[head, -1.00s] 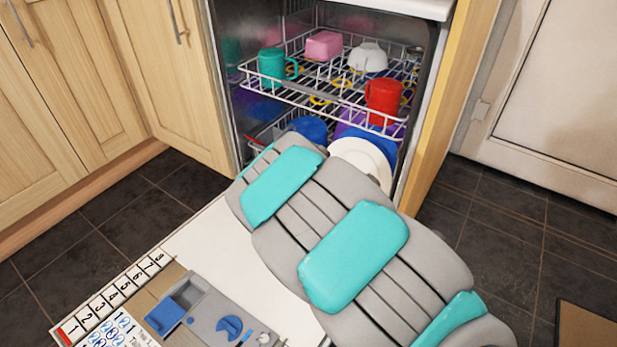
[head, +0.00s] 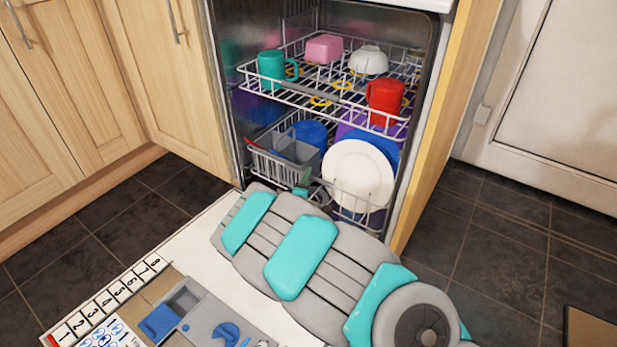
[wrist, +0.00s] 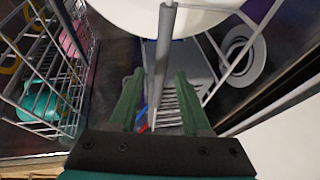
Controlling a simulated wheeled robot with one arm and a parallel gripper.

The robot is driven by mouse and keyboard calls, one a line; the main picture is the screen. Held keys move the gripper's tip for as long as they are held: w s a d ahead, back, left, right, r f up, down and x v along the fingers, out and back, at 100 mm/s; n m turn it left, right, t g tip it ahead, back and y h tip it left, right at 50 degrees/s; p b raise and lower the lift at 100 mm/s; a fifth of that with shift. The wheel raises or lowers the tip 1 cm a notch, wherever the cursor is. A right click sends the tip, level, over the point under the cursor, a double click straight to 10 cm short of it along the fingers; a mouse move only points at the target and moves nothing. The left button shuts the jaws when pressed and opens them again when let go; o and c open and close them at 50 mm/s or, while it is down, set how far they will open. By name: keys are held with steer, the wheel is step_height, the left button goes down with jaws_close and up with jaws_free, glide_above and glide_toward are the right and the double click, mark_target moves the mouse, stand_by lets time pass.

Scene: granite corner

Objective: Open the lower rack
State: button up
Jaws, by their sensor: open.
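The lower rack (head: 345,210) is inside the open dishwasher, with its front edge near the opening. It holds a grey cutlery basket (head: 285,160) at the left and a white plate (head: 358,176) at the right. My gripper (head: 303,192) is low at the rack's front, its fingers mostly hidden by my arm in the head view. In the wrist view my gripper (wrist: 158,95) is open, its two green fingers on either side of a grey bar (wrist: 163,55) of the rack. I cannot tell whether they touch the bar.
The upper rack (head: 330,97) sits above with a teal mug (head: 271,68), a red mug (head: 384,97), a pink box and a white bowl. The dishwasher door (head: 195,240) lies lowered under my arm. Wooden cabinets (head: 80,80) stand at the left; dark floor is free at the right.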

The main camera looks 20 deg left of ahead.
steer(key=shift+w+a+f, duration=0.1)
steer(key=shift+w+f, duration=0.05)
steer(key=shift+w, duration=0.6)
steer(key=shift+w+a+f, duration=0.1)
steer(key=shift+w+f, duration=0.05)
steer(key=shift+w, duration=0.55)
steer(key=shift+c, duration=0.4)
jaws_close()
